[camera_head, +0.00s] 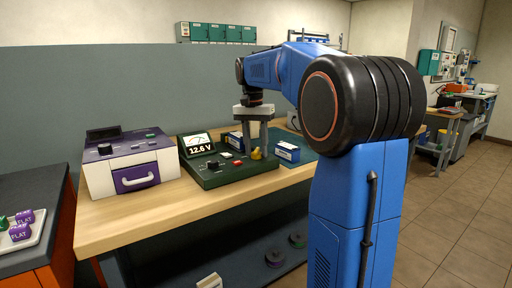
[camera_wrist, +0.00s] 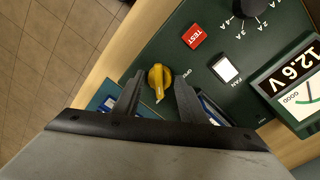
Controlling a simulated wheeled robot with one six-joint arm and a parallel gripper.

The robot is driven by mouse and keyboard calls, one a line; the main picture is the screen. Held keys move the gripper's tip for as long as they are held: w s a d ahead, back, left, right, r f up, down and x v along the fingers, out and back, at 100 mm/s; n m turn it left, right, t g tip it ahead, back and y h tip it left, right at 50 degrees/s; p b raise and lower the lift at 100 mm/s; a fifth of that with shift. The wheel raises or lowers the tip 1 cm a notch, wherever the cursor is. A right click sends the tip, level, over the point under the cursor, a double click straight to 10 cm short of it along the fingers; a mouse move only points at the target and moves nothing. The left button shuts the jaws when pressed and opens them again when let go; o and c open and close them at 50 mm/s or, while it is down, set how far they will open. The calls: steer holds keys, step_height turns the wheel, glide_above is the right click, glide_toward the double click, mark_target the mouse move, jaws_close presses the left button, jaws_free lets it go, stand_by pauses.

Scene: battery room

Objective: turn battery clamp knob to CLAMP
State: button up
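The yellow clamp knob (camera_wrist: 158,76) sits on the dark green test panel (camera_wrist: 215,100). In the head view the knob (camera_head: 256,154) is at the panel's right end, under my gripper (camera_head: 256,148). In the wrist view the two fingers of my gripper (camera_wrist: 159,84) stand apart, one on each side of the knob. I see gaps between them and the knob. Whether the fingertips reach down to its height is hard to tell.
The panel carries a red TEST button (camera_wrist: 194,36), a white FAN switch (camera_wrist: 225,69), a black dial (camera_wrist: 248,5) and a meter (camera_head: 199,145) reading 12.6 V. A blue-and-white battery box (camera_head: 287,152) stands close on the right. A white-purple machine (camera_head: 130,165) stands left on the wooden bench (camera_head: 150,215).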

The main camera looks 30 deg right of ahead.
steer(key=shift+r, duration=0.1)
step_height(320, 180, up, 17)
steer(key=w, duration=0.1)
steer(key=shift+a, duration=0.35)
stand_by(0.6)
steer(key=s+a+f+n+t, duration=0.3)
steer(key=s+a+f+n, duration=0.45)
steer(key=s+f, duration=0.6)
steer(key=s+a+f+n+t, duration=0.1)
steer(key=s+a+f, duration=0.2)
steer(key=s+f, duration=0.6)
steer(key=s+a+f+n+t, duration=0.1)
steer(key=s+a+f, duration=0.3)
steer(key=s+f, duration=0.4)
step_height(320, 180, down, 4)
steer(key=shift+s+a+f+n, duration=0.25)
steer(key=shift+s+n, duration=0.15)
steer(key=shift+n, duration=0.35)
steer(key=shift+o, duration=0.6)
